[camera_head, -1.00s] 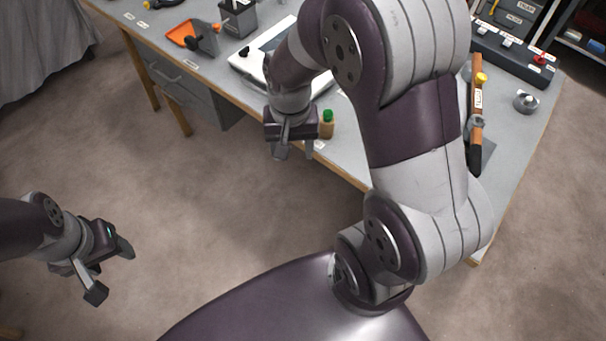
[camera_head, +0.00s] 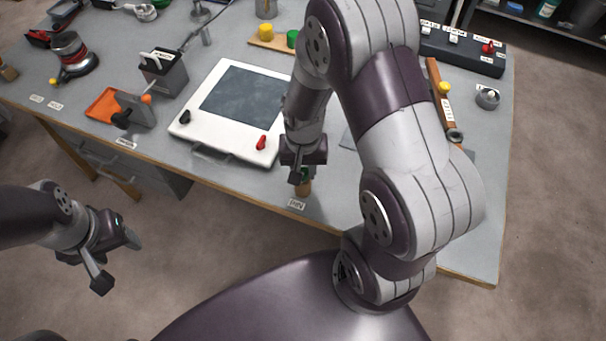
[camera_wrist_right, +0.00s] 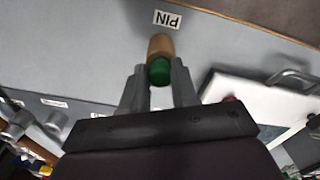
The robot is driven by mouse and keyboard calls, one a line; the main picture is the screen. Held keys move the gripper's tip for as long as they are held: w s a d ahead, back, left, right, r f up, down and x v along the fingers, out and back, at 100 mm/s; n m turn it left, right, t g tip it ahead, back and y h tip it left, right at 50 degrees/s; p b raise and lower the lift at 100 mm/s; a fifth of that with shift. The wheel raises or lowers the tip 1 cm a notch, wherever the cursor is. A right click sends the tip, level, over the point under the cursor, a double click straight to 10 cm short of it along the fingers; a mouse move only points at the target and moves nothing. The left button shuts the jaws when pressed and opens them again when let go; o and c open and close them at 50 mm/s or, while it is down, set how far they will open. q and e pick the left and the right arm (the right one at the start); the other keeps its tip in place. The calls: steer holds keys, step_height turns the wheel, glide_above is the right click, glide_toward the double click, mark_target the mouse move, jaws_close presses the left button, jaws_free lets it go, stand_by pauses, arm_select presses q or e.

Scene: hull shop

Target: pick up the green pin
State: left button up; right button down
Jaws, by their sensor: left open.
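The green pin (camera_head: 303,188) has a wooden body and a green top and stands near the front edge of the workbench. My right gripper (camera_head: 302,176) is over it from above, and its fingers hide part of the green top. In the right wrist view the pin (camera_wrist_right: 160,62) lies between the two fingertips of my right gripper (camera_wrist_right: 160,80), with little or no gap on either side. Whether the fingers press on it I cannot tell. My left gripper (camera_head: 118,262) is open and empty, off the front of the bench at the left.
A PIN label (camera_head: 297,205) lies just in front of the pin. A white panel (camera_head: 222,140) with a dark screen is close on the left. An orange tray (camera_head: 104,106) is further left. A hammer-like tool (camera_head: 440,100) lies to the right.

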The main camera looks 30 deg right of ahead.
stand_by(0.3)
step_height(320, 180, up, 10)
stand_by(0.3)
